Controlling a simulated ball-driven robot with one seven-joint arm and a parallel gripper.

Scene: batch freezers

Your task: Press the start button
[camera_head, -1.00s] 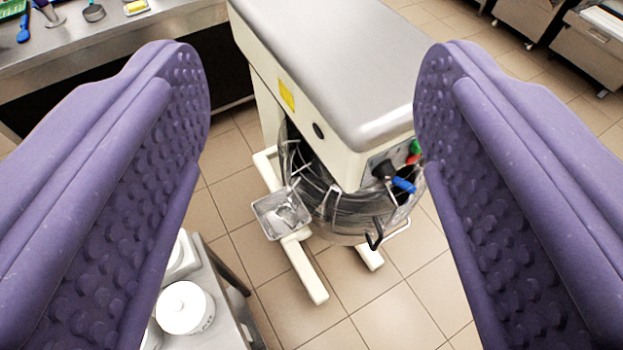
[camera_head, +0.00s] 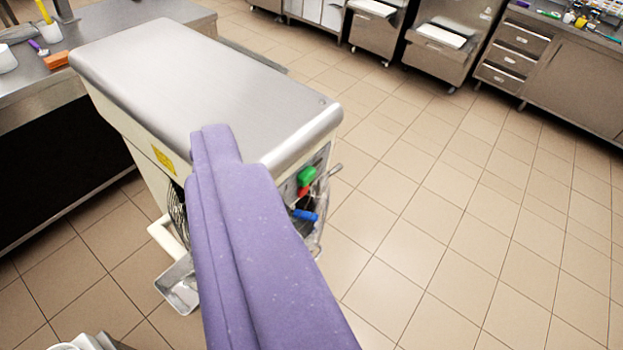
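The green button (camera_head: 306,176) is on the front control panel of the cream and steel machine (camera_head: 200,75), close under its top edge. A small red part (camera_head: 303,191) is just below it, and a blue-ended handle (camera_head: 305,215) is lower still. My purple gripper (camera_head: 215,135) shows as one piece with no gap between fingers, so it looks shut, with nothing seen in it. Its tip overlaps the machine's near top edge in the picture, left of the green button. It hides part of the machine's front and bowl. I see no contact with the button.
A steel counter (camera_head: 50,85) with small utensils stands at the left behind the machine. A metal tray (camera_head: 178,287) sits low beside it. Steel cabinets (camera_head: 575,90) line the back. The tiled floor (camera_head: 440,250) at the right is clear.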

